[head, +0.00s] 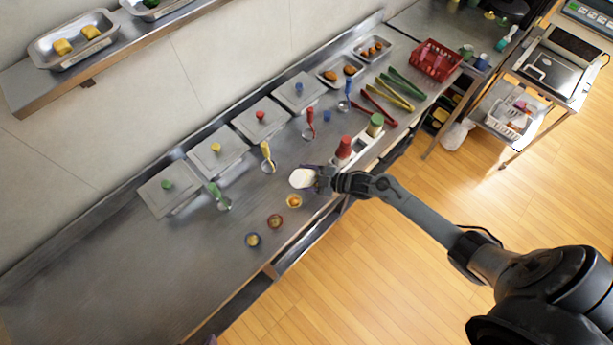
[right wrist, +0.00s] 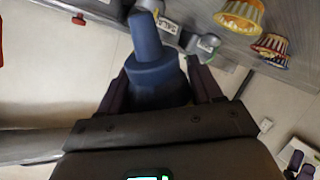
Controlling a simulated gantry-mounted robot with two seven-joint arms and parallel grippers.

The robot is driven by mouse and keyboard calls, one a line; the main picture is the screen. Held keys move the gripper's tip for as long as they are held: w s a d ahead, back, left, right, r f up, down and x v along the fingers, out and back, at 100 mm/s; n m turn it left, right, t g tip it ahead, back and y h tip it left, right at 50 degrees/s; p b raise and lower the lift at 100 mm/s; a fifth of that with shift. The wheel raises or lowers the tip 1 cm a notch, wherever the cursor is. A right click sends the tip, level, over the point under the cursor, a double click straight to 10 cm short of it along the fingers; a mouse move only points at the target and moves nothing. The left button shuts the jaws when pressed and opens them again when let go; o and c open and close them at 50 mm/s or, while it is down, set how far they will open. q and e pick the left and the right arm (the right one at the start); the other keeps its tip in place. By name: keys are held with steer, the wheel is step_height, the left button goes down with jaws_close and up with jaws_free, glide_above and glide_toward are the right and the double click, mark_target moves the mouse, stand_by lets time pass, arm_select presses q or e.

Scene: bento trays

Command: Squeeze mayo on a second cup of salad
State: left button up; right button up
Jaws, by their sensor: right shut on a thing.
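My right gripper (head: 322,179) is shut on the mayo bottle (head: 302,178). In the head view the bottle's white end faces up; in the right wrist view its blue cap and nozzle (right wrist: 150,60) show between my fingers. Three small salad cups stand in a slanting row near the counter's front edge: a yellow one (head: 294,201) close below the bottle, a red one (head: 274,221) and a dark blue one (head: 252,240). The yellow cup (right wrist: 240,14) and red cup (right wrist: 273,48) also show in the wrist view. Whether they hold mayo is too small to tell. Dark purple tips (right wrist: 298,164), likely my left gripper, show at the wrist view's corner.
Lidded containers (head: 217,152) line the counter's back, with coloured scoops (head: 267,157) before them. Red- and green-capped bottles (head: 344,147) stand in a holder right of my gripper. Tongs (head: 390,94) and a red basket (head: 434,60) lie farther right. The counter's left is clear.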

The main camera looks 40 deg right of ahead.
step_height(320, 180, up, 7)
steer(key=p, duration=0.5)
steer(key=shift+f, duration=0.2)
